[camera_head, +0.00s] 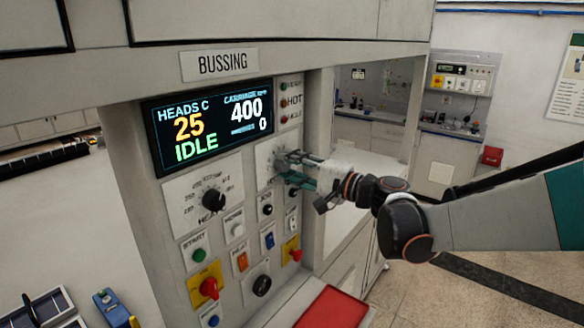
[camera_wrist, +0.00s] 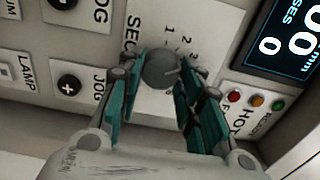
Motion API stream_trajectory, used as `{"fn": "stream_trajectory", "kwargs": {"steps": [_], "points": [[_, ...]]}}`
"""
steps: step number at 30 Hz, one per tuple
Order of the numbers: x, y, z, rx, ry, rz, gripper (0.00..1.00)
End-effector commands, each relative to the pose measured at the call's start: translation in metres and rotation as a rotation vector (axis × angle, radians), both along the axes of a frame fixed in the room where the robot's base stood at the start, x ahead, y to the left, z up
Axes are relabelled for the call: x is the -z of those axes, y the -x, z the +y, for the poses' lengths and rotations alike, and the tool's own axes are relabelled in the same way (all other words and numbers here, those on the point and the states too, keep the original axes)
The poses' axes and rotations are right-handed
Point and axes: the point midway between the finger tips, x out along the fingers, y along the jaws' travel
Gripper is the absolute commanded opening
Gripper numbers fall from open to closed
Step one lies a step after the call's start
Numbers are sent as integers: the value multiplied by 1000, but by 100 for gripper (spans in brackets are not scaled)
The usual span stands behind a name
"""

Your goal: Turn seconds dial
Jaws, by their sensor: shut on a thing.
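The seconds dial is a grey round knob (camera_wrist: 161,67) on a pale plate (camera_wrist: 190,22) marked "SEC" and with small numbers, in the wrist view. A pale pointer line on the knob faces the upper right. My gripper (camera_wrist: 166,76) has its teal fingers on both sides of the knob and is shut on it. In the head view my gripper (camera_head: 287,164) reaches from the right to the dial's plate (camera_head: 265,155), right of the larger heat dial (camera_head: 214,200). There the fingers hide most of the seconds dial.
A display (camera_head: 213,123) above the dials reads 25, IDLE, 400 and 0. Indicator lamps (camera_wrist: 255,101) sit close beside my right finger. Jog knobs (camera_wrist: 69,84), coloured buttons and switches crowd the panel below. A red tray (camera_head: 335,308) lies lower in front.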

Motion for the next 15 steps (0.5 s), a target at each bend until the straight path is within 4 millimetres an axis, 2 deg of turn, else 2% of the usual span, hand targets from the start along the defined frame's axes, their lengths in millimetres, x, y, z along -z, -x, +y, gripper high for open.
{"fn": "stream_trajectory", "kwargs": {"steps": [4, 5, 6, 7, 15], "points": [[2, 1, 0, -2, 4, 1, 9], [2, 1, 0, -2, 4, 1, 40], [2, 1, 0, -2, 4, 0, 49], [2, 1, 0, -2, 4, 0, 53], [1, 0, 0, -1, 2, 1, 53]]}}
